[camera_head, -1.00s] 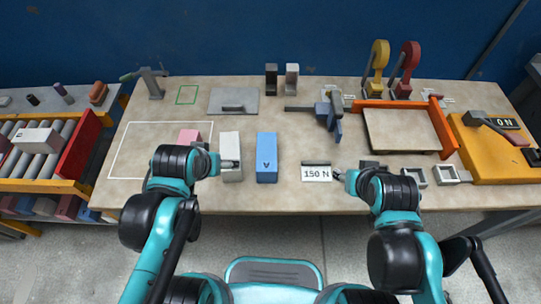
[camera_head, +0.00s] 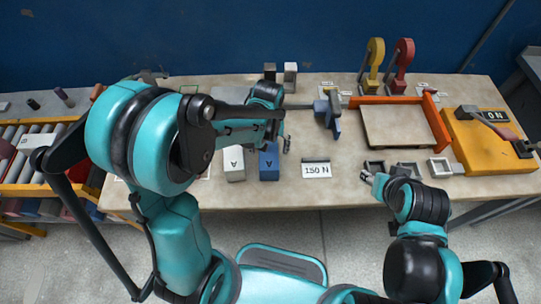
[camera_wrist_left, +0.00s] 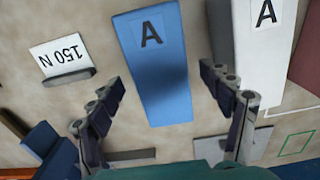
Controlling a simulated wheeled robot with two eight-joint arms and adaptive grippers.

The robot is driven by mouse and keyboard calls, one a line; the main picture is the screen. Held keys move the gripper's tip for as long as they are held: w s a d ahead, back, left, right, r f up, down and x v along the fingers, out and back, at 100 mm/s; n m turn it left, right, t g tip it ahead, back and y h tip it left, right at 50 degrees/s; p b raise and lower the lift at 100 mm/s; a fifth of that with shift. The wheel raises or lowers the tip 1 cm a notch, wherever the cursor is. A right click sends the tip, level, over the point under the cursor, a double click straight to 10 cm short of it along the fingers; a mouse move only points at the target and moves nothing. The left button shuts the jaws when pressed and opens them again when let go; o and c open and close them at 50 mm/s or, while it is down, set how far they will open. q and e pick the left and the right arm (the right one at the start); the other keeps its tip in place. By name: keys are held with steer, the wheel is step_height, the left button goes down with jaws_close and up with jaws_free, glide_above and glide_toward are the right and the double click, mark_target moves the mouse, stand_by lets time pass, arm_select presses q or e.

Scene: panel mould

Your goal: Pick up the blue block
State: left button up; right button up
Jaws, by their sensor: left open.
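The blue block (camera_head: 269,165), marked with a letter A, lies on the table in the head view, its far part hidden by my left gripper (camera_head: 284,142). In the left wrist view the blue block (camera_wrist_left: 155,65) shows nearly whole, below the open fingers of my left gripper (camera_wrist_left: 162,84). One finger stands to each side of it in that picture; I see no contact. A dark shadow falls on its near half. My right gripper (camera_head: 367,179) is low at the table's front right, away from the block; its fingers are too small to read.
A white block (camera_head: 234,165) with an A stands close left of the blue one. A 150 N sign (camera_head: 316,170) is to its right. A blue-grey vise-like tool (camera_head: 328,113), an orange-edged tray (camera_head: 440,128) and grey square frames (camera_head: 440,167) lie further right.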

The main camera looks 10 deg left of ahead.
arm_select(q)
step_height(320, 180, down, 6)
steer(key=b, duration=0.2)
steer(key=shift+w+r+b, duration=0.1)
steer(key=shift+r+b, duration=0.05)
steer(key=shift+b, duration=0.15)
steer(key=shift+r, duration=0.1)
steer(key=shift+c, duration=0.3)
jaws_close()
steer(key=shift+r, duration=0.1)
